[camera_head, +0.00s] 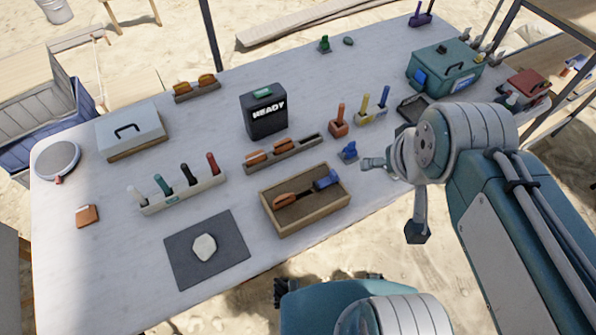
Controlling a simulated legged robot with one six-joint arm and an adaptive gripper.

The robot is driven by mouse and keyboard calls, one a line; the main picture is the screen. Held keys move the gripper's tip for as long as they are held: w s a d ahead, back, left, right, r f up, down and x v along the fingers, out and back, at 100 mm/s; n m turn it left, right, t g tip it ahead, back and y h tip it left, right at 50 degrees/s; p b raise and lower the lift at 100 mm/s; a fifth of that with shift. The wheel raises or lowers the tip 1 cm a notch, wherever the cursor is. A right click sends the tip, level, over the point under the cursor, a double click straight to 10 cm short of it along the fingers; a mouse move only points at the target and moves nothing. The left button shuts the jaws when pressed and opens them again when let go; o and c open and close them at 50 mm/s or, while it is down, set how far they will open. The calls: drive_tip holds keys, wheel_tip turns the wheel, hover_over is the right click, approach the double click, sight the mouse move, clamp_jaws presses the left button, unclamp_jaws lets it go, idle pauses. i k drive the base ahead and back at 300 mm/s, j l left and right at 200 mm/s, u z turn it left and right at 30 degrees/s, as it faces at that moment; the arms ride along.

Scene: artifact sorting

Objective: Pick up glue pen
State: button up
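No pen can be told for sure as the glue pen. A pale rack (190,194) at the left middle holds a row of upright pen-like tools: a white one (138,197), a teal one (161,184), a black one (188,174) and a red one (212,163). Farther right stand upright red (340,115), yellow (364,101) and blue (384,97) handles. My arm comes in from the right. My gripper (374,163) seems to be the pale end at the table's right edge, near a small blue object (348,151). Its fingers are too small to read.
A wooden tray (308,222) with tools lies front centre, beside a dark mat (180,265) bearing a pale stone (204,247). A black box (264,115), a grey case (130,128) and a teal toolbox (443,67) stand behind. The table's left front is mostly clear.

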sight(341, 107)
drive_tip(key=i+l+u, duration=0.3)
drive_tip(key=l+u, duration=0.15)
drive_tip(key=l, duration=0.15)
drive_tip(key=i+l+u, duration=0.2)
drive_tip(key=l+u, duration=0.25)
drive_tip(key=l, duration=0.2)
